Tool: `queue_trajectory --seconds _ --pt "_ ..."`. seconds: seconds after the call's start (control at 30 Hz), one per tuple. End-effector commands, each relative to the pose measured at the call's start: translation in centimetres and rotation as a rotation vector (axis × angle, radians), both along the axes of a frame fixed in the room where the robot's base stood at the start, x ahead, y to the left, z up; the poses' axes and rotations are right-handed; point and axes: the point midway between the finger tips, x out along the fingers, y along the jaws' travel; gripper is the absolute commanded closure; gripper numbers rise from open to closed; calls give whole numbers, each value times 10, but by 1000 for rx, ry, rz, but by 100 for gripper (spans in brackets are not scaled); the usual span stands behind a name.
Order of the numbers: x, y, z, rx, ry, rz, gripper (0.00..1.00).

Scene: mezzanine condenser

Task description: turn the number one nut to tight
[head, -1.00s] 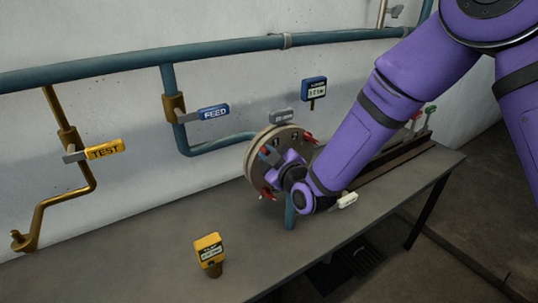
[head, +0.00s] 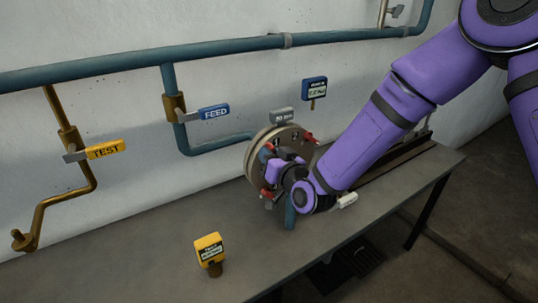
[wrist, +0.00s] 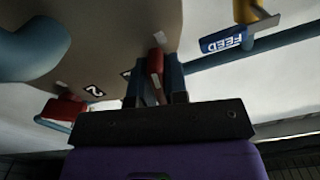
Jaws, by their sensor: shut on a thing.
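The round flanged end (head: 256,150) of the condenser stands on the bench with several red nuts around its face. My gripper (wrist: 157,78) is at the flange face, its two dark fingers shut on a red nut (wrist: 155,66). A small label beside this nut is partly hidden, and I cannot read its number. Another red nut (wrist: 64,108) sits to the left in the wrist view, near a label reading 2 (wrist: 95,91). In the head view a red nut (head: 310,138) shows at the flange's right edge; my wrist covers much of the lower face.
A blue FEED handle (head: 214,112) and a yellow TEST handle (head: 105,149) are on the wall pipes. A yellow tag (head: 209,247) stands on the bench (head: 130,240) front. A grey tag (head: 283,115) is above the flange, and a blue sign (head: 315,88) is behind.

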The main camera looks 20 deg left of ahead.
Motion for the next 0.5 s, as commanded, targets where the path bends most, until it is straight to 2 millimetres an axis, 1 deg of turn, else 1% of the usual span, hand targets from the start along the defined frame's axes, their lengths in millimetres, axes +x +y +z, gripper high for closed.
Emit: queue_trajectory --seconds 0.23,0.5 --pt "-1 0 -1 102 125 0 100" --pt "-1 0 -1 161 194 0 100"
